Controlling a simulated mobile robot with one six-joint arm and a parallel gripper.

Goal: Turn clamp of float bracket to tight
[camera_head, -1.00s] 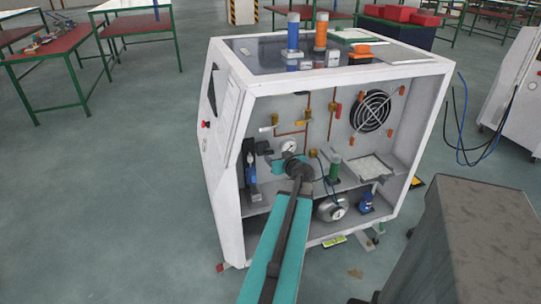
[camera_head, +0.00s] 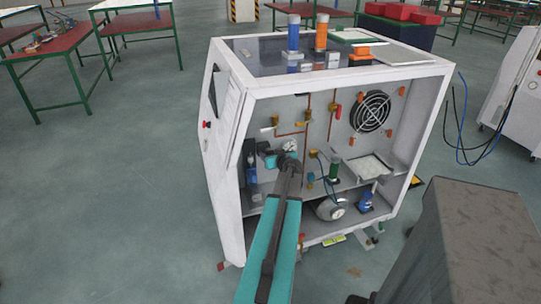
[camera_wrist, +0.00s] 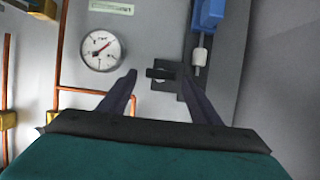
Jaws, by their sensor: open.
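In the wrist view, a small dark clamp-like piece (camera_wrist: 162,74) sticks out from a dark vertical bracket (camera_wrist: 222,70) on the cabinet's grey inner wall. My gripper (camera_wrist: 158,77) is open, with one fingertip on each side of this piece. The right fingertip overlaps the bracket's edge in the picture; I cannot tell whether either finger touches. A blue part (camera_wrist: 208,14) with a pale lower end is above right of the clamp. In the head view, the blue part (camera_head: 251,170) is inside the cabinet's left side. My arm hides part of the interior there, and the clamp cannot be made out.
A round gauge (camera_wrist: 101,50) and copper pipes (camera_wrist: 58,75) are left of my gripper. The white cabinet (camera_head: 226,215) is open at the front, with a lower shelf, a black fan (camera_head: 371,111) and small devices inside. A grey block (camera_head: 470,240) stands at the right.

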